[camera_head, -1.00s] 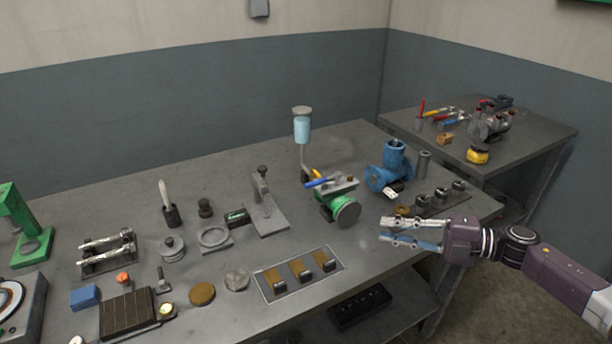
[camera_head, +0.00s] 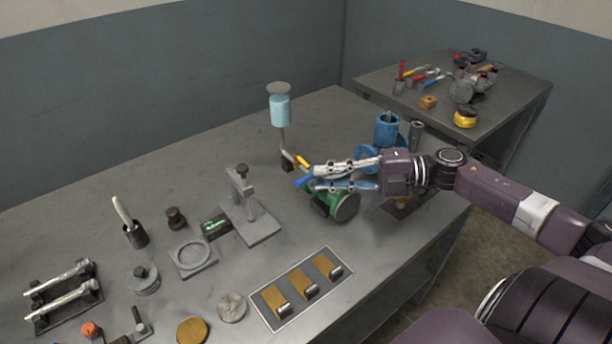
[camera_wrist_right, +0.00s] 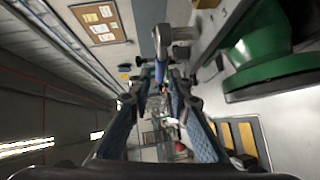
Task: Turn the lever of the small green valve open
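The small green valve (camera_head: 345,209) stands on the workbench, partly hidden behind my right gripper. The blue grip of its lever (camera_head: 304,182) sticks out to the left of the fingertips. In the right wrist view, the green valve body (camera_wrist_right: 270,50) is at upper right, and the metal lever with its blue grip (camera_wrist_right: 160,71) lies ahead between the fingertips. My right gripper (camera_head: 316,179) is at lever height just above the valve. Its fingers are apart, one on each side of the lever; I cannot tell whether they touch it. My left gripper is not in view.
A blue valve (camera_head: 386,131) stands behind my right gripper. An oiler with a light-blue reservoir (camera_head: 280,111) stands behind the green valve. A grey stand (camera_head: 250,217) is to its left, and a tray (camera_head: 259,309) with brass pieces lies in front.

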